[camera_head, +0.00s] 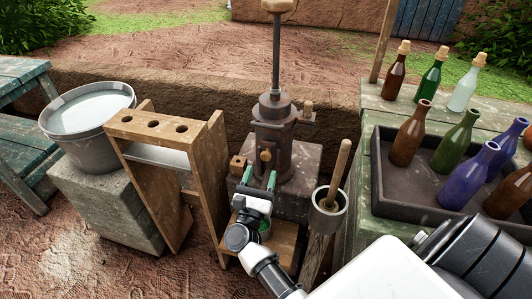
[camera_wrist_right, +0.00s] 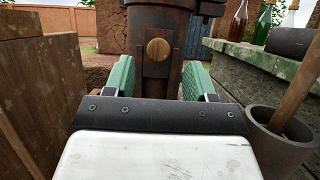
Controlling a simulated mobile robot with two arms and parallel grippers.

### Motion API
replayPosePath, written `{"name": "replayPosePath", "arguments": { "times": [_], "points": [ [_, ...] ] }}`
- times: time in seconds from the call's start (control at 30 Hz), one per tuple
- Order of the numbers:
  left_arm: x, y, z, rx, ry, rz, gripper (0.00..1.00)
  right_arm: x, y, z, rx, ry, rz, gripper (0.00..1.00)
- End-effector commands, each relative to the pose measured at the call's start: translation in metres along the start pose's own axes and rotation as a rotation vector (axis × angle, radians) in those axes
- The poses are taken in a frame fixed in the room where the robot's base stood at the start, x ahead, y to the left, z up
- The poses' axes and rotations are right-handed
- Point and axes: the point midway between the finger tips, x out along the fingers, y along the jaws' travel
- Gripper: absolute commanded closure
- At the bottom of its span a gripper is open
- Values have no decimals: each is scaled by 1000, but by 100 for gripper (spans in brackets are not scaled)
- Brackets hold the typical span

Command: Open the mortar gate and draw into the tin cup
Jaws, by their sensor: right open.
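The rusty iron mortar machine (camera_head: 275,128) stands on a stone block, with a tall plunger rod on top. Its gate is a front plate with a round wooden knob (camera_head: 266,154); the knob also shows in the right wrist view (camera_wrist_right: 158,50). My right gripper (camera_head: 259,179) is open, its green fingers pointing at the machine just below the knob in the head view. In the right wrist view the knob lies between the fingers (camera_wrist_right: 158,75), beyond the tips, and nothing is held. I cannot make out a tin cup; my gripper hides part of the wooden shelf (camera_head: 284,238). My left gripper is out of view.
A grey pot (camera_head: 340,218) with a wooden stick stands close right of my gripper. A wooden rack (camera_head: 215,175) stands close left, beside a bucket (camera_head: 75,145) on a stone block. Bottles fill a dark tray (camera_head: 390,205) on the right table.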

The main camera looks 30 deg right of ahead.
Motion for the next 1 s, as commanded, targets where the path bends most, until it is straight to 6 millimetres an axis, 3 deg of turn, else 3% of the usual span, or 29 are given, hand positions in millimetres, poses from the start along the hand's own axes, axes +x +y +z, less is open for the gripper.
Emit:
{"name": "replayPosePath", "arguments": {
  "times": [0.1, 0.3, 0.73, 1.0],
  "points": [
    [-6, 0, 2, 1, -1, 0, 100, 25, 0, 2, -1, -2, 0, 45],
    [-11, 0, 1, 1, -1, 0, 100, 52, 0, 1, -2, 0, 2, 45],
    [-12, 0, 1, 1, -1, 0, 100, 61, 0, -1, -3, 1, 3, 45],
    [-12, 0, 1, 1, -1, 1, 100, 61, 1, -1, -3, 1, 3, 86]
  ]
}}
